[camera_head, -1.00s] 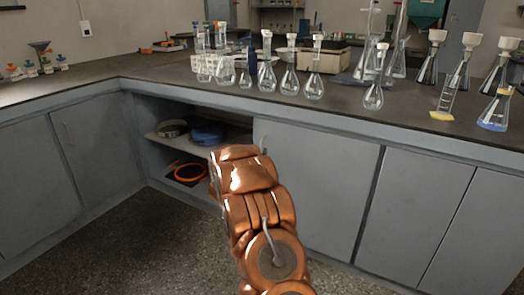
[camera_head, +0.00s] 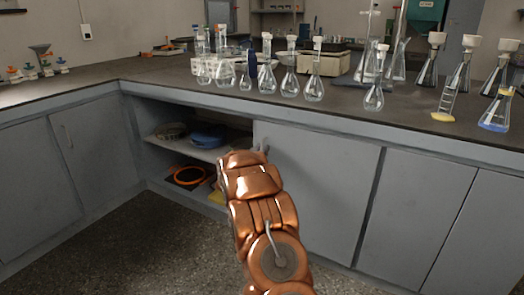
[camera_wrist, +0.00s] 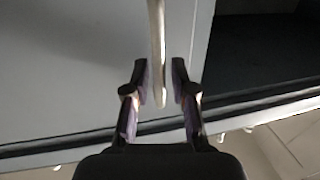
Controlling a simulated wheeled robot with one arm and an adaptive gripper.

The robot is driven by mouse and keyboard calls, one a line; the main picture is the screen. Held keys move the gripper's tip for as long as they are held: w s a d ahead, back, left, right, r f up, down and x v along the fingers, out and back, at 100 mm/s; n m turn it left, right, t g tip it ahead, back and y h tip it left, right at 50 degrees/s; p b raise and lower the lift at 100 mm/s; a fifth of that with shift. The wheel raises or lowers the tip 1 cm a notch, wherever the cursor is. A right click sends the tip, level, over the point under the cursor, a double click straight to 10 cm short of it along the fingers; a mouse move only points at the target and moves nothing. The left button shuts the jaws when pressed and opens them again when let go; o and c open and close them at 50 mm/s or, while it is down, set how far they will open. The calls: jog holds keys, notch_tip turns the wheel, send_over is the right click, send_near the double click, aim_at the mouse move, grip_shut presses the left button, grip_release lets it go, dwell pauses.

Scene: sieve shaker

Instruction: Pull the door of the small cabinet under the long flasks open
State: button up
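The small cabinet's grey door (camera_head: 325,190) is below the flasks with long necks (camera_head: 291,75) and looks closed. In the wrist view, its pale panel (camera_wrist: 65,65) bears a thin upright bar handle (camera_wrist: 157,45). My gripper (camera_wrist: 160,92) is open there, with its two dark fingers on either side of the handle's end. Gaps show between the handle and both fingers. In the head view, my copper arm hides most of my gripper (camera_head: 262,149), which is at the upper left edge of the door. The handle cannot be made out there.
Left of the door is an open shelf bay (camera_head: 190,140) with a blue pan (camera_head: 207,135) and an orange ring (camera_head: 189,176). Much glassware stands on the dark worktop (camera_head: 340,100) above. The speckled floor (camera_head: 120,240) in front is clear.

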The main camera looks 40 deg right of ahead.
grip_shut()
dwell(0.4)
